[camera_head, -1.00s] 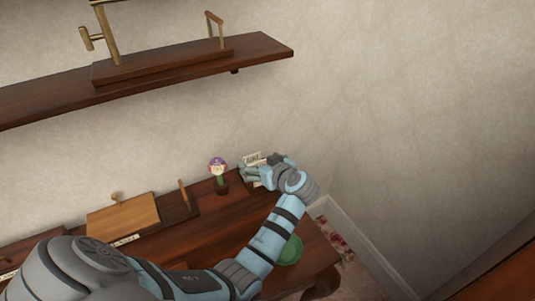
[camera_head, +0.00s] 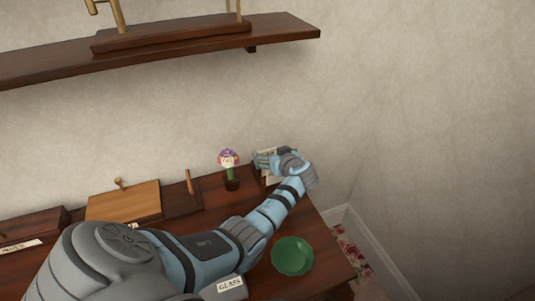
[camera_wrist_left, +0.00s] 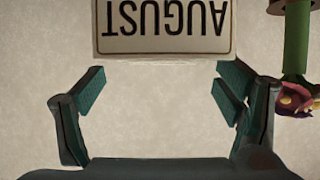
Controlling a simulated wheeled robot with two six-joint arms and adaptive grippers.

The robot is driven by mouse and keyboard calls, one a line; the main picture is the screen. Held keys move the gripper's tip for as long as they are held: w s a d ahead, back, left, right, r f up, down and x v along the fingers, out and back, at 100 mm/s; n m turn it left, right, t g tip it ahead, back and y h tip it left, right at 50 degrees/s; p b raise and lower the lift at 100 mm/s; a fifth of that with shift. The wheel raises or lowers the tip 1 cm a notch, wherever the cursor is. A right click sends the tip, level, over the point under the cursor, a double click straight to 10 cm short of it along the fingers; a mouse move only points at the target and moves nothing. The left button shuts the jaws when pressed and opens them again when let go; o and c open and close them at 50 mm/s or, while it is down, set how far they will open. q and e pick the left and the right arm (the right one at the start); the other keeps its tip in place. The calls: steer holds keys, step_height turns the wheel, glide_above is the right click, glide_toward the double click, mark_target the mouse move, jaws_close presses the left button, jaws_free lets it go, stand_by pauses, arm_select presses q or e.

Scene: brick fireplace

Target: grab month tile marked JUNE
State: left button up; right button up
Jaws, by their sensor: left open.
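A white month tile marked AUGUST (camera_wrist_left: 163,28) shows upside down at the top of the left wrist view. No tile marked JUNE can be read in either view. My left gripper (camera_wrist_left: 163,85) is open, with its two fingers apart on either side below the tile's lower edge, and nothing is between them. In the head view the left gripper (camera_head: 264,160) is at the back right of the wooden surface, in front of a pale tile or tiles (camera_head: 269,151) that it partly hides. My right gripper is not in view.
A potted flower (camera_head: 229,168) stands just left of the gripper; it also shows at the right of the left wrist view (camera_wrist_left: 297,45). A green dish (camera_head: 293,256) lies beside my forearm. A wooden box (camera_head: 122,203) stands left. A shelf (camera_head: 180,47) hangs above.

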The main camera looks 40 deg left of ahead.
mark_target(268, 151)
arm_select(q)
steer(key=b+x, duration=0.1)
steer(key=x, duration=0.2)
steer(key=shift+a+f, duration=0.1)
steer(key=shift+a, duration=0.2)
steer(key=shift+d, duration=0.1)
steer(key=c, duration=1.3)
steer(key=shift+c, duration=0.2)
